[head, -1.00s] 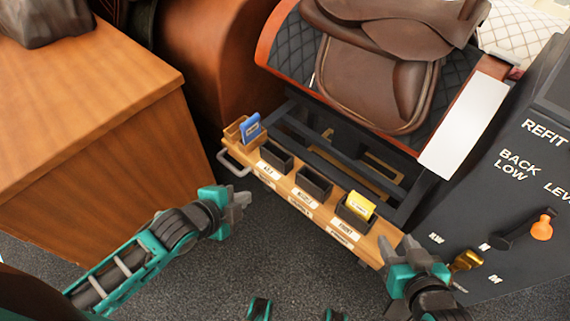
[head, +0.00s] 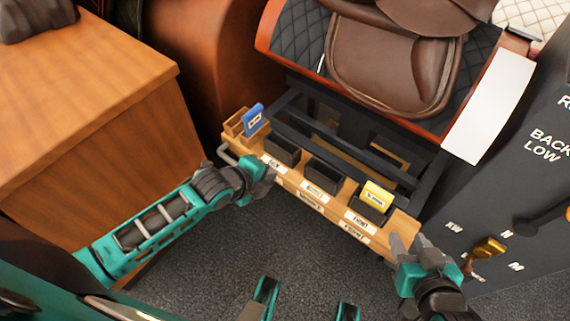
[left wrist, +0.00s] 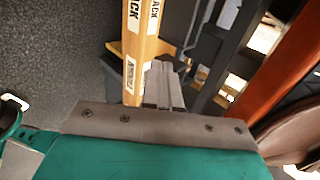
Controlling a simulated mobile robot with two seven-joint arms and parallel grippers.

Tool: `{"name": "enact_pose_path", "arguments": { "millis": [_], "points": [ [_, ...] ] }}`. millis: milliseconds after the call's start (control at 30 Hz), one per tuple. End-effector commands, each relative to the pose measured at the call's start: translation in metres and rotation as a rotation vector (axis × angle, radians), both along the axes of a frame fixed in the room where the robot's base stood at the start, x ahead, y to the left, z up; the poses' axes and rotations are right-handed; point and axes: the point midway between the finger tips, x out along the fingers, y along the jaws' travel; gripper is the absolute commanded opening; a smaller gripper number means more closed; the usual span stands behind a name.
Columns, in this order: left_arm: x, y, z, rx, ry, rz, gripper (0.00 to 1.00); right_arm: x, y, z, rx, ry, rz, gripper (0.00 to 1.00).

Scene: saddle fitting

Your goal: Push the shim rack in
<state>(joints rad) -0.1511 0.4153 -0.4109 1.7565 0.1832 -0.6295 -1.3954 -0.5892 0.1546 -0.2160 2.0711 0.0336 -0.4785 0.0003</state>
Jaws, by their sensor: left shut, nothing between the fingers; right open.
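The shim rack (head: 290,184) is a long wooden tray with white front labels, set low in the dark frame under the saddle. It holds black bins, with a blue shim (head: 254,117) at its left end and a yellow shim (head: 377,195) toward its right. A grey handle (head: 224,155) is at its left end. My left gripper (head: 268,170) is shut and empty, at the rack's left front beside the handle; contact is unclear. In the left wrist view its fingers (left wrist: 164,85) lie beside the rack (left wrist: 138,60). My right gripper (head: 411,246) is open near the rack's right end.
A brown saddle (head: 390,65) sits above the rack. A wooden cabinet (head: 110,120) stands at the left. A dark control panel (head: 530,190) with a brass-coloured knob (head: 489,248) is at the right, close to my right gripper. The grey floor (head: 300,260) before the rack is clear.

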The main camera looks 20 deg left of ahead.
Motion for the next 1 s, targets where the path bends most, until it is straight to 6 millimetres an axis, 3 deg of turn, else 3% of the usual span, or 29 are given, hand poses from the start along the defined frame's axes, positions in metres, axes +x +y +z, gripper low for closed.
{"name": "enact_pose_path", "arguments": {
  "millis": [33, 167, 400, 1000],
  "points": [
    [0.009, -0.004, -0.012, -0.003, -0.001, 0.003, 0.00, 0.000, 0.000, -0.010, 0.001, 0.000, -0.001, 0.44],
    [0.027, -0.010, -0.029, -0.004, -0.002, 0.001, 0.00, 0.000, 0.000, -0.020, 0.002, 0.002, -0.003, 0.44],
    [0.056, -0.021, -0.025, -0.001, -0.002, 0.001, 0.00, -0.001, 0.001, -0.027, 0.005, 0.005, -0.005, 0.44],
    [0.069, -0.025, -0.023, -0.001, -0.003, -0.001, 0.00, -0.002, 0.001, -0.027, 0.004, 0.008, -0.005, 0.44]
  ]
}}
